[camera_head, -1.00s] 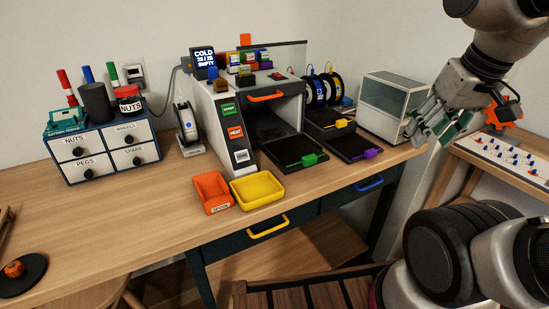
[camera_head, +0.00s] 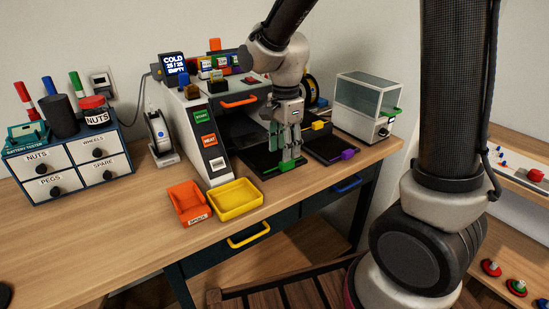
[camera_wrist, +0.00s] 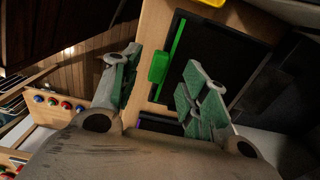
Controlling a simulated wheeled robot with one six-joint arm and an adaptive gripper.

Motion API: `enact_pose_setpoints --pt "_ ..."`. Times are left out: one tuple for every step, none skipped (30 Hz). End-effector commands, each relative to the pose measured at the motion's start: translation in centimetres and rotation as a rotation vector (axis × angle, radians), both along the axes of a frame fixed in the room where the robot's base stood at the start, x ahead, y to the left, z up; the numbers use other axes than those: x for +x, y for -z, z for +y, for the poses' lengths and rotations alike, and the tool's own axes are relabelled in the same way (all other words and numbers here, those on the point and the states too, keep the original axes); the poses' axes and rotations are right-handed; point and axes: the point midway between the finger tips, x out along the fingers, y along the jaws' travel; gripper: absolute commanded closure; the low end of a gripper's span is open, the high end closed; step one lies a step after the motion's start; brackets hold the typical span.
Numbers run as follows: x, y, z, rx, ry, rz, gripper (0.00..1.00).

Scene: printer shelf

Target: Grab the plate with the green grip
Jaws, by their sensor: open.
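The black plate with the green grip (camera_head: 285,165) lies flat on the table in front of the printer opening. In the wrist view the plate (camera_wrist: 215,70) shows with its green grip (camera_wrist: 159,67) at its edge, between my two fingers in the picture. My gripper (camera_head: 287,150) points down over the front of this plate, close to the grip, open and empty. In the wrist view my gripper (camera_wrist: 165,90) has its green-padded fingers apart on either side of the grip. I cannot tell whether a finger touches it.
A second plate with a purple grip (camera_head: 347,155) lies just to the right. The printer (camera_head: 205,125) stands behind and left. A yellow tray (camera_head: 236,199) and an orange bin (camera_head: 187,201) sit at the table's front. A glass-sided box (camera_head: 366,104) stands right.

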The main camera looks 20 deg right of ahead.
Motion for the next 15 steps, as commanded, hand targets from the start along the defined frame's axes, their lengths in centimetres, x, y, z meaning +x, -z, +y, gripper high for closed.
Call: enact_pose_setpoints --pt "-0.1 0.7 0.1 -0.001 -0.001 0.003 0.55" --pt "-0.1 1.2 0.1 -0.001 -0.001 0.003 0.55" --pt "-0.1 1.9 0.2 -0.001 -0.001 0.004 0.55" --pt "-0.1 2.4 0.2 -0.001 -0.001 0.004 0.55" --pt "-0.1 2.9 0.3 -0.001 -0.001 0.004 0.55" --pt "-0.1 3.5 0.3 -0.001 -0.001 0.004 0.55" --pt "-0.1 3.8 0.3 -0.001 -0.001 0.002 0.55" --pt "-0.1 4.2 0.3 -0.001 -0.001 0.002 0.55" --pt "0.0 4.5 0.3 0.0 -0.001 0.001 0.55" --pt "0.0 4.7 0.3 0.0 -0.001 0.001 0.55" --pt "0.0 4.8 0.3 0.0 -0.001 0.001 0.55" --pt "0.0 4.9 0.3 0.0 -0.001 0.0 0.55" --pt "0.0 4.9 0.3 0.0 -0.001 0.0 0.55" --pt "0.0 4.9 0.3 0.0 -0.001 -0.001 0.55" --pt "0.0 4.9 0.3 0.0 -0.001 -0.001 0.55"
